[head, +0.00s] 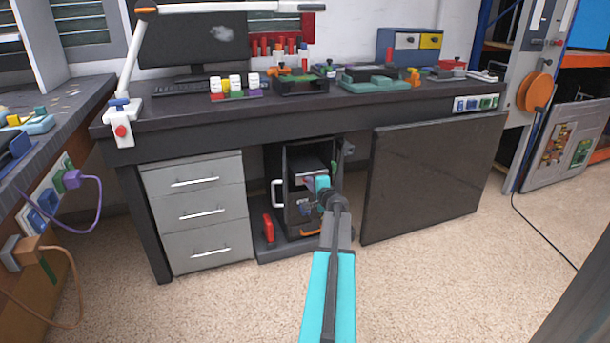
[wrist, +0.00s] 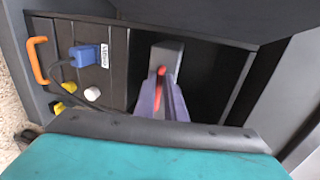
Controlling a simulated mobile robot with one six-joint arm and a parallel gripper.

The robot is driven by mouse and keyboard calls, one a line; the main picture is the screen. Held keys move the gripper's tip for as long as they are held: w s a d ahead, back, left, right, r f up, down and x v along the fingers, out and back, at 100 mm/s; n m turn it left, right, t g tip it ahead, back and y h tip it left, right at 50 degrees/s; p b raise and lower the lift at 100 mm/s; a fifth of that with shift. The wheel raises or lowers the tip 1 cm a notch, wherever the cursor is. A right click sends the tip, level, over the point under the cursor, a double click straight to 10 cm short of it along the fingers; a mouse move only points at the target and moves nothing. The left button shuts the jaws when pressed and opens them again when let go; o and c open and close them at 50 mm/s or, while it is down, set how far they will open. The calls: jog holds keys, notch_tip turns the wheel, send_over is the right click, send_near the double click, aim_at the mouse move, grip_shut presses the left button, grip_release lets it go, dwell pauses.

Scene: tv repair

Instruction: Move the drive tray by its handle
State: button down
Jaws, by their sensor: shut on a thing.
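The drive tray (wrist: 167,56) is a grey block inside the dark opening of a black computer case (wrist: 117,70). Its red handle (wrist: 161,71) lies between the purple fingers of my gripper (wrist: 161,84) in the wrist view. The gripper is shut on this handle. In the head view my gripper (head: 309,181) reaches into the front of the case (head: 293,160) under the desk. The tray is too small and too covered there to make out. How far the tray sits in its bay is hard to tell.
An orange handle (wrist: 38,60), a blue plug (wrist: 84,55) with a cable, and yellow and white knobs are left of the opening. Grey drawers (head: 196,210) stand left of the case, and a large dark panel (head: 430,180) stands right. The carpet in front is clear.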

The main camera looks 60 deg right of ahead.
jog(key=shift+f+b+v, duration=0.25)
jog(key=shift+b+v, duration=0.1)
jog(key=shift+v, duration=0.75)
jog(key=shift+s, duration=0.15)
jog(key=c, duration=1.8)
grip_release()
jog(key=shift+c, duration=0.2)
jog(key=b+v, duration=0.1)
jog(key=v, duration=1.2)
jog(key=shift+s+a, duration=0.2)
jog(key=shift+a, duration=0.1)
